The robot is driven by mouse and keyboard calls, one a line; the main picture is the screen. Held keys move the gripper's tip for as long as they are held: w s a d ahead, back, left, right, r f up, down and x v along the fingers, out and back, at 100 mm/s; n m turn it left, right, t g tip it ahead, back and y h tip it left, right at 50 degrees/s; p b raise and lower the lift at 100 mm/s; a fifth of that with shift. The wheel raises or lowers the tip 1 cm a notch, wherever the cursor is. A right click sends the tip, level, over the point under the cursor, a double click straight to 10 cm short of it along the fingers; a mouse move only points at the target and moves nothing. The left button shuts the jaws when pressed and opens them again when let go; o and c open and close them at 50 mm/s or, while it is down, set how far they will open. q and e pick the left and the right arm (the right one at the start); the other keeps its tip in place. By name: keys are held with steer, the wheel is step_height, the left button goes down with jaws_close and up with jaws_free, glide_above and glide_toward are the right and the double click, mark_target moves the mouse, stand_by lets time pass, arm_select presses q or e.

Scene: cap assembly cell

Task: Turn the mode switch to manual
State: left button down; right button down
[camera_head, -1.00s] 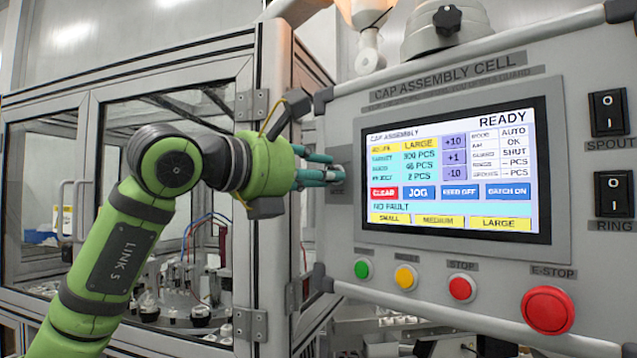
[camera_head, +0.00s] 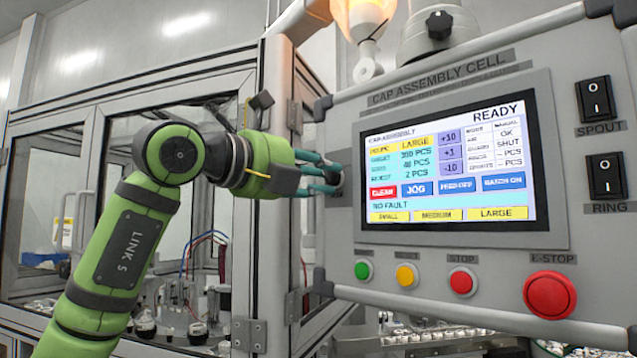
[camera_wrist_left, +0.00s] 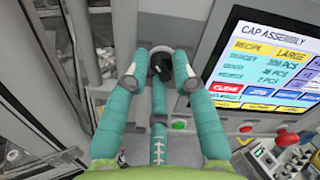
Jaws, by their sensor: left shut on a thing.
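The mode switch is a dark round knob (camera_head: 335,174) on the left edge of the grey control panel (camera_head: 345,232), beside the screen. My left gripper (camera_head: 328,178) reaches it from the left, its teal fingers closed around the knob. In the left wrist view the knob (camera_wrist_left: 161,62) sits between the fingertips (camera_wrist_left: 160,78), with a dark pointer bar on its face. The fingers hide part of the switch and its label. The screen (camera_head: 450,170) reads READY and NO FAULT; its mode entry is small and blurred but looks like MANUAL. My right gripper is not in view.
Green (camera_head: 362,270), yellow (camera_head: 406,275) and red (camera_head: 462,281) buttons and a large E-STOP (camera_head: 549,295) line the panel's lower edge. SPOUT (camera_head: 594,99) and RING (camera_head: 607,176) rockers are at right. A glazed guard frame (camera_head: 275,200) stands close behind my gripper.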

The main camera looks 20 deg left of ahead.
arm_select(q)
steer(key=shift+s+a+r+n, duration=0.2)
steer(key=shift+r+n, duration=0.2)
steer(key=shift+n, duration=0.5)
steer(key=shift+b, duration=0.3)
steer(key=c, duration=1.1)
jaws_free()
steer(key=shift+w, duration=0.15)
steer(key=shift+o, duration=0.2)
steer(key=shift+f, duration=0.1)
steer(key=shift+f, duration=0.1)
steer(key=shift+s+a, duration=0.15)
steer(key=shift+s, duration=0.25)
steer(key=v, duration=1.1)
steer(key=shift+s+f, duration=0.1)
steer(key=shift+f, duration=0.05)
